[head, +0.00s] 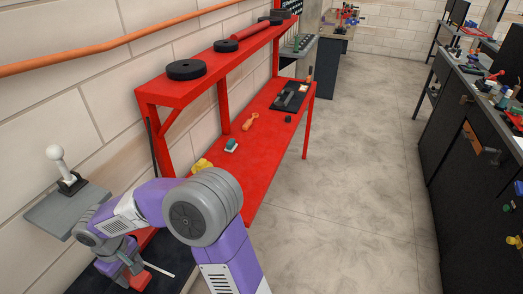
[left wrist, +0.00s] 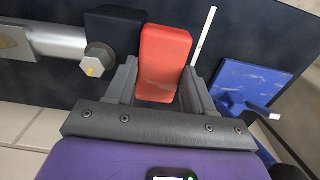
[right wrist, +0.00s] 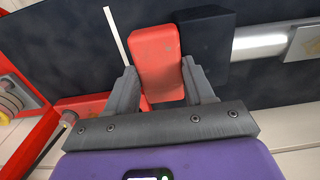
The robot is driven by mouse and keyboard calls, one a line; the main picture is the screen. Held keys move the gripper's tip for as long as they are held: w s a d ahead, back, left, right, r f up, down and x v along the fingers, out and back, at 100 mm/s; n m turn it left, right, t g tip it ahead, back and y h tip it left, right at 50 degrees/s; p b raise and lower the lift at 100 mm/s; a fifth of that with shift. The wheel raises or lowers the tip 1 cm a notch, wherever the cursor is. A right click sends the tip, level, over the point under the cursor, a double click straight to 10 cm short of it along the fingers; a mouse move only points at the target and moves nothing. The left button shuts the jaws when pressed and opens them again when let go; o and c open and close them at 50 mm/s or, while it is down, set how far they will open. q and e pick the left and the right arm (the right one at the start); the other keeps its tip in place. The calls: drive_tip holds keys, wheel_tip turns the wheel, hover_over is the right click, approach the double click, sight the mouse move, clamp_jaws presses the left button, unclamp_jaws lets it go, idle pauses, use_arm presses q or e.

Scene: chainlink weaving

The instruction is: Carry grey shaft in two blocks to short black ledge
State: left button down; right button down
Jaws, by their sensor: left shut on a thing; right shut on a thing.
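The grey shaft shows in the left wrist view (left wrist: 62,42) and right wrist view (right wrist: 262,41), one end in a black block (left wrist: 116,27) with a hex bolt (left wrist: 97,63), the other in a second black block (right wrist: 207,45). My left gripper (left wrist: 160,85) is shut on a red piece (left wrist: 163,62) beside the first block. My right gripper (right wrist: 160,85) is shut on a red piece (right wrist: 157,62) beside the second; this gripper also appears low left in the head view (head: 127,274). A black surface (right wrist: 80,60) with a white stripe lies beneath; contact is unclear. The left gripper is outside the head view.
A red workbench (head: 262,140) with an upper shelf runs along the wall, holding small tools. A grey wall ledge (head: 50,212) carries a white-knobbed lever. A blue fixture (left wrist: 243,85) stands close to my left gripper. The floor (head: 350,170) right of the bench is clear.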

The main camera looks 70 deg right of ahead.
use_arm(q)
drive_tip(key=shift+c, duration=1.6)
unclamp_jaws()
use_arm(e)
drive_tip(key=shift+c, duration=1.6)
unclamp_jaws()
use_arm(q)
drive_tip(key=shift+c, duration=0.8)
drive_tip(key=shift+r, duration=0.1)
use_arm(e)
drive_tip(key=shift+r, duration=0.1)
use_arm(q)
wheel_tip(320, 180, up, 10)
drive_tip(key=p, duration=0.8)
use_arm(e)
wheel_tip(320, 180, up, 8)
drive_tip(key=shift+r, duration=0.15)
